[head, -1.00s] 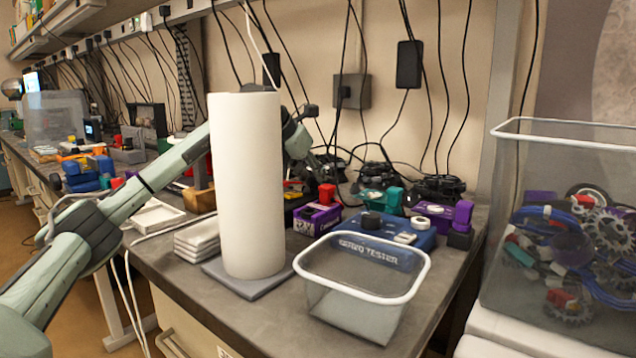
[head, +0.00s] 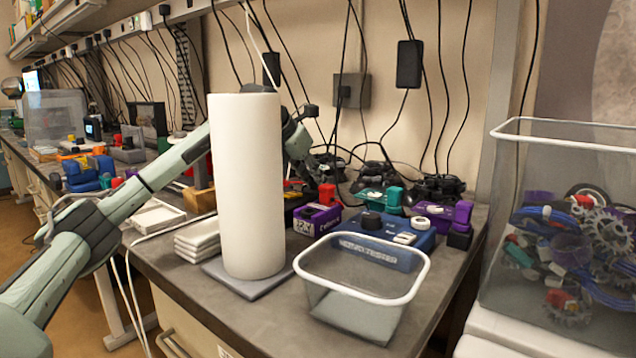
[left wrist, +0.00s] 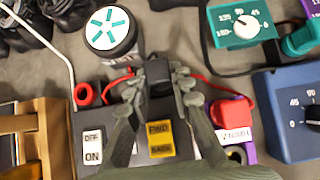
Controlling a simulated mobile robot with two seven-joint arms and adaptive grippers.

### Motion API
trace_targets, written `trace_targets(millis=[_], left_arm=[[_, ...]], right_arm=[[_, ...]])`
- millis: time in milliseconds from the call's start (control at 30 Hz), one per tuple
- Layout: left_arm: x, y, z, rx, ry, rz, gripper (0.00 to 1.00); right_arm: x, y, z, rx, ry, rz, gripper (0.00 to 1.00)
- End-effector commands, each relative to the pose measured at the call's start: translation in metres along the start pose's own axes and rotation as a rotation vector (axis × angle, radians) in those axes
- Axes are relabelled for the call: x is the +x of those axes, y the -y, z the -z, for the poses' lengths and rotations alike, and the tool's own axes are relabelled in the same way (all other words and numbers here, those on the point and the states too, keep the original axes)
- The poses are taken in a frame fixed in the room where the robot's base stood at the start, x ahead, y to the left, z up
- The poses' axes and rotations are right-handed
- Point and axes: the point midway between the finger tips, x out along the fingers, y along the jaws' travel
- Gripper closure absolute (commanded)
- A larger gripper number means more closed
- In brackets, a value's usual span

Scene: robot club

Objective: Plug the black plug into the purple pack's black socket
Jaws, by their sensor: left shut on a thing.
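In the left wrist view my left gripper (left wrist: 158,80) is shut on a small black plug (left wrist: 158,72), held between its fingertips. The purple pack (left wrist: 248,152) is at lower right of the fingers, with a red plug (left wrist: 232,112) and a white label on it. A dark round opening (left wrist: 237,154), perhaps its black socket, shows beside the label; I cannot be sure. In the head view the purple pack (head: 316,219) stands right of the white roll, and my left gripper is mostly hidden behind that roll. My right gripper is not in view.
The tall white roll (head: 246,190) blocks the head view. A black switch box (left wrist: 150,150) lies under my left gripper. A blue tester (head: 385,232), a teal box (left wrist: 240,22) and a mesh bin (head: 362,310) stand nearby. Cables hang behind.

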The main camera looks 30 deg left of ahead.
Motion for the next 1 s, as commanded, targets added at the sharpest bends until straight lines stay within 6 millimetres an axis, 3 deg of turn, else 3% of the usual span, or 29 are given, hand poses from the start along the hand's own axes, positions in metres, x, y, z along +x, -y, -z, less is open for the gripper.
trace_targets(millis=[33, 67, 200, 1000], left_arm=[[0.000, 0.000, 0.000, 0.000, 0.001, 0.000, 1.00], [0.000, 0.000, 0.000, 0.000, 0.001, 0.000, 0.82], [0.000, 0.000, 0.000, 0.000, 0.001, 0.000, 1.00], [-0.010, 0.000, -0.009, 0.000, 0.001, 0.000, 1.00]], right_arm=[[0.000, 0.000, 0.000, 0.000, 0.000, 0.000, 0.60], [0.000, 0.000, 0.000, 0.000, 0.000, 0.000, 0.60], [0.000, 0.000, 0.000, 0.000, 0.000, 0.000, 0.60], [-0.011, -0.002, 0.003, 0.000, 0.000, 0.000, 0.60]])
